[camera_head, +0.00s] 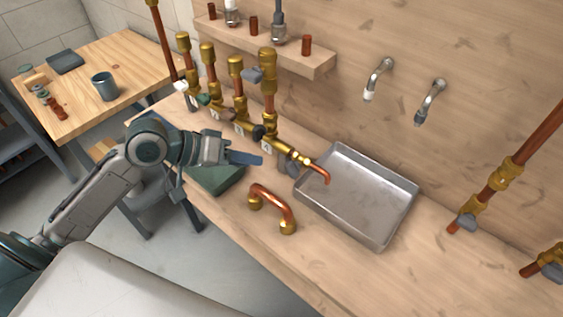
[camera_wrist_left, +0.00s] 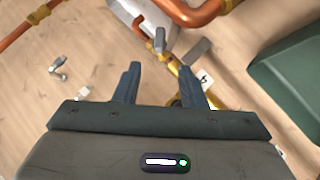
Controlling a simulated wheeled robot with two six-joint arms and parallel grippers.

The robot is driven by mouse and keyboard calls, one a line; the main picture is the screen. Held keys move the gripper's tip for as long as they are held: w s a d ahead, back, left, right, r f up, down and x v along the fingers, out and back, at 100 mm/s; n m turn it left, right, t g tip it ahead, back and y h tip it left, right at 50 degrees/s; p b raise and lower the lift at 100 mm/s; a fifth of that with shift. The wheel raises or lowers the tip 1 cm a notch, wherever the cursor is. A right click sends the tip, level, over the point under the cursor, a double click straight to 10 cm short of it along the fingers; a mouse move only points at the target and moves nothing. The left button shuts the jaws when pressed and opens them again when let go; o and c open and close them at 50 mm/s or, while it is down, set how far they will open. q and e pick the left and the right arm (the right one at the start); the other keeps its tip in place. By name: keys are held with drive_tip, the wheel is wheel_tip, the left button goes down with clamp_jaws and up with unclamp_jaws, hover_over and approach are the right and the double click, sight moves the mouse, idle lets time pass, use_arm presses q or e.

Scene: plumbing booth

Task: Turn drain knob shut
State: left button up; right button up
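The brass drain valve (camera_head: 283,148) sits at the near end of the manifold, its copper spout (camera_head: 321,173) over the metal tray. A grey knob (camera_head: 291,166) hangs by this valve, partly hidden. In the left wrist view a grey knob (camera_wrist_left: 160,40) stands by the brass pipe (camera_wrist_left: 178,68), ahead of the fingers. My left gripper (camera_head: 247,158) is just left of the valve. Its two fingers are spread in the left wrist view (camera_wrist_left: 160,85), with nothing held between them. I cannot tell the knob's exact angle. My right gripper is out of view.
The metal tray (camera_head: 362,208) lies right of the valve. A copper U-pipe (camera_head: 273,201) stands in front on the bench, and a green case (camera_head: 214,178) lies under my left gripper. Several brass-topped copper risers (camera_head: 208,66) crowd behind it. The bench front right is clear.

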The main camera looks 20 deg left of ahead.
sight(285, 167)
use_arm(q)
drive_tip(key=shift+x, duration=4.35)
drive_tip(key=shift+p+x, duration=0.3)
drive_tip(key=shift+x, duration=0.6)
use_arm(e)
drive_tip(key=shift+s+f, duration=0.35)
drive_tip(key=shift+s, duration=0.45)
use_arm(q)
drive_tip(key=c, duration=0.8)
drive_tip(key=shift+r, duration=0.1)
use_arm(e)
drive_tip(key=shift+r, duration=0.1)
